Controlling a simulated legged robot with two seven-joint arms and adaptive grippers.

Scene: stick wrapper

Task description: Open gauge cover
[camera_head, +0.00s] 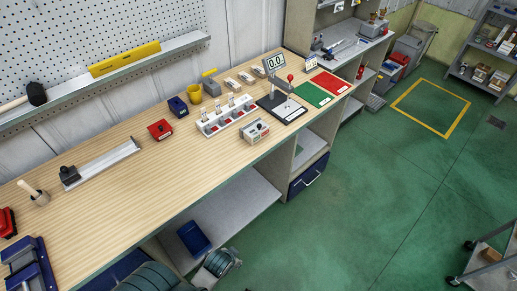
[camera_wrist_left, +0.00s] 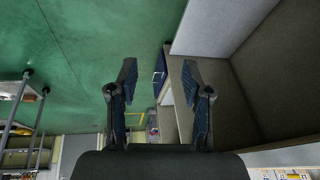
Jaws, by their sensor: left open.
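A gauge stand with a small display reading "0.0" (camera_head: 275,63) stands on the workbench (camera_head: 110,200), toward its far end. It has a dark base (camera_head: 283,109) and a red ball knob (camera_head: 290,77). A small pale box with a dial or buttons on its face (camera_head: 256,131) sits near the bench's front edge. I cannot tell which part is the gauge cover. My left gripper (camera_wrist_left: 160,85) is open and empty in the left wrist view, beside open shelving and above green floor. Neither gripper shows in the head view.
A metal rail fixture (camera_head: 100,165) lies nearer. Bare bench top separates them.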

